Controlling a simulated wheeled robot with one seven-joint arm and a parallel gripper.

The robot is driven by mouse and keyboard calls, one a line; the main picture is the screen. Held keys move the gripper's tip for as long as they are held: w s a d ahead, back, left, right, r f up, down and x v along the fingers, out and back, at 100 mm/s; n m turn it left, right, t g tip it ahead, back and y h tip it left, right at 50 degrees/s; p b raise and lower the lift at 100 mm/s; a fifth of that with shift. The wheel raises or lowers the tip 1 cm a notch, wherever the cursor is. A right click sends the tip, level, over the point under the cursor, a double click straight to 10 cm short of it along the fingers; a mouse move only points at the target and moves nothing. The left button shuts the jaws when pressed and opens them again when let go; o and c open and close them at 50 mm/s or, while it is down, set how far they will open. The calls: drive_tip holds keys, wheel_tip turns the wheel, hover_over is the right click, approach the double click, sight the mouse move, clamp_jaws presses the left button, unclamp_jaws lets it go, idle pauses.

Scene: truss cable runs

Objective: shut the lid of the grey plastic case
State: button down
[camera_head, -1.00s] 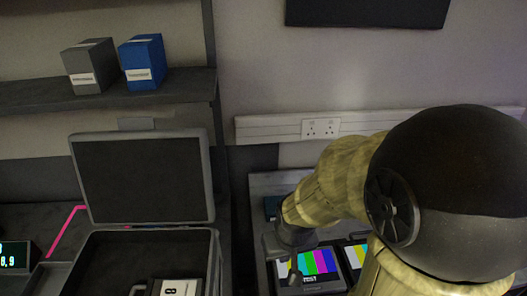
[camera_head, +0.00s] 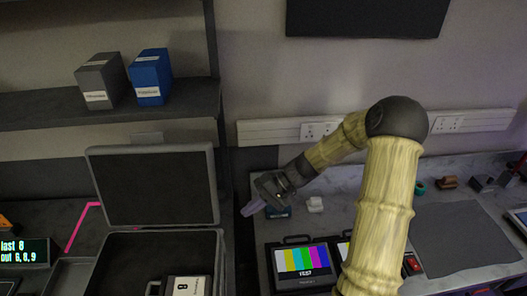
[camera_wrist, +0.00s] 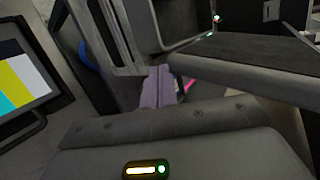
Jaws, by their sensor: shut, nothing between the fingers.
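The grey plastic case (camera_head: 228,262) stands on the left-hand surface in the head view, and its lower edge is cut off. Its lid (camera_head: 157,187) stands up, hinged at the back, with its dark inside facing me. A dark block labelled 8 (camera_head: 184,285) lies inside the case. My gripper (camera_head: 252,208) is shut and empty, to the right of the lid and apart from it in the picture. Its closed pale purple fingers (camera_wrist: 156,87) show in the wrist view. A dark grey slab at the right there may be part of the case; I cannot tell.
A test monitor (camera_head: 303,260) stands on the right-hand bench below my arm. A grey box (camera_head: 101,80) and a blue box (camera_head: 150,77) sit on the shelf (camera_head: 165,103) above the lid. A lit display (camera_head: 25,252) is left of the case. A grey mat (camera_head: 465,238) lies bare.

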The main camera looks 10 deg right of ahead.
drive_tip(key=w+d+r+m+t+y+p, duration=0.1)
drive_tip(key=w+d+r+t+y+p, duration=0.1)
drive_tip(key=w+d+r+t+y, duration=0.2)
drive_tip(key=w+d+r+y, duration=0.2)
drive_tip(key=w+r, duration=0.2)
drive_tip(key=r, duration=0.1)
drive_tip(key=shift+t+p, duration=0.3)
drive_tip(key=shift+p, duration=0.1)
drive_tip(key=shift+w, duration=0.15)
drive_tip(key=shift+a, duration=0.1)
drive_tip(key=w+a+b, duration=0.1)
drive_tip(key=w+a, duration=0.1)
drive_tip(key=a, duration=1.1)
drive_tip(key=shift+w+a+b, duration=0.3)
drive_tip(key=shift+b, duration=0.05)
drive_tip(key=shift+s, duration=0.3)
idle(0.8)
drive_tip(key=shift+s+a+b, duration=0.25)
drive_tip(key=shift+s+b, duration=0.1)
drive_tip(key=shift+s, duration=1.05)
drive_tip(key=shift+s+a+b, duration=0.3)
drive_tip(key=shift+s+b, duration=0.1)
drive_tip(key=shift+s, duration=0.95)
drive_tip(key=shift+s+a+b, duration=0.25)
drive_tip(key=shift+s+b, duration=0.1)
drive_tip(key=shift+s, duration=1.05)
